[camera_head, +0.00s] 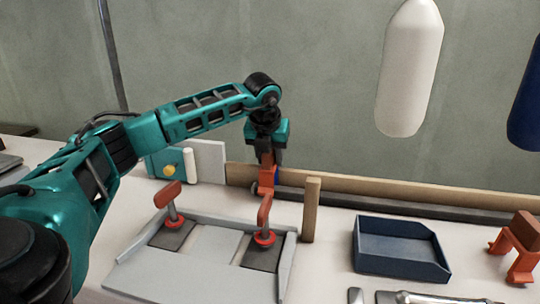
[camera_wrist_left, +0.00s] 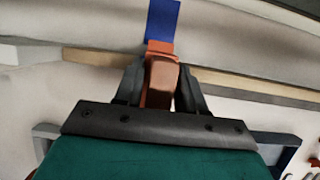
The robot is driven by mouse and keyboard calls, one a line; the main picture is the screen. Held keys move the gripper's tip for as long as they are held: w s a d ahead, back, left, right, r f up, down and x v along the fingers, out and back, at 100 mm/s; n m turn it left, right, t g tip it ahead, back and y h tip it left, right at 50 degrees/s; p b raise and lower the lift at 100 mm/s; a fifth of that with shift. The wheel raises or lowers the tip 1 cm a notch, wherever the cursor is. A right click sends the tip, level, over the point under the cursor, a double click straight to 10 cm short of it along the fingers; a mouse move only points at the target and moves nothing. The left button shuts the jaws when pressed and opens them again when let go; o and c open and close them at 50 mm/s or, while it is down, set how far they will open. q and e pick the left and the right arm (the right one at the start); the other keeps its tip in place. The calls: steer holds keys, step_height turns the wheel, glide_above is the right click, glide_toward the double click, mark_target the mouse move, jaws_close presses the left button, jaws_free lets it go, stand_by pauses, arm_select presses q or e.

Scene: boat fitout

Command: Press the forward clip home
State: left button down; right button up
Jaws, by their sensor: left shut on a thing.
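My left gripper (camera_head: 267,160) reaches down at the wooden batten along the back of the bench. It is shut on an orange clip (camera_head: 266,181), which also shows between the fingers in the left wrist view (camera_wrist_left: 161,80). The clip is at the batten (camera_head: 340,183); its lower end is partly hidden, and I cannot tell how far it is seated. A blue strip (camera_wrist_left: 163,20) shows just beyond the clip in the left wrist view. A similar orange clip with a brown top (camera_head: 524,232) stands at the far right. My right gripper is not in view.
A grey tray (camera_head: 213,247) with two red-handled parts lies in front. A wooden post (camera_head: 311,209) stands just right of the gripper. A dark blue open bin (camera_head: 360,250) is further right. A white fender (camera_head: 409,70) hangs above the bench.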

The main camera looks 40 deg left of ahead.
arm_select(q)
steer(key=shift+s+f+b, duration=0.1)
steer(key=shift+f+b, duration=0.25)
steer(key=shift+f, duration=0.3)
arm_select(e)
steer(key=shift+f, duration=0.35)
arm_select(q)
steer(key=c, duration=0.7)
jaws_free()
steer(key=shift+o, duration=0.6)
steer(key=shift+d, duration=0.15)
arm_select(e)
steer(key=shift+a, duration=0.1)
arm_select(q)
steer(key=shift+d, duration=0.1)
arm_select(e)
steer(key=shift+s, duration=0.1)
arm_select(q)
steer(key=p+v, duration=0.1)
steer(key=v, duration=0.2)
steer(key=p+v, duration=0.1)
steer(key=v, duration=0.3)
steer(key=shift+a, duration=0.25)
steer(key=a+p+v, duration=0.1)
steer(key=v, duration=0.5)
steer(key=shift+d+r, duration=0.2)
steer(key=shift+d, duration=0.15)
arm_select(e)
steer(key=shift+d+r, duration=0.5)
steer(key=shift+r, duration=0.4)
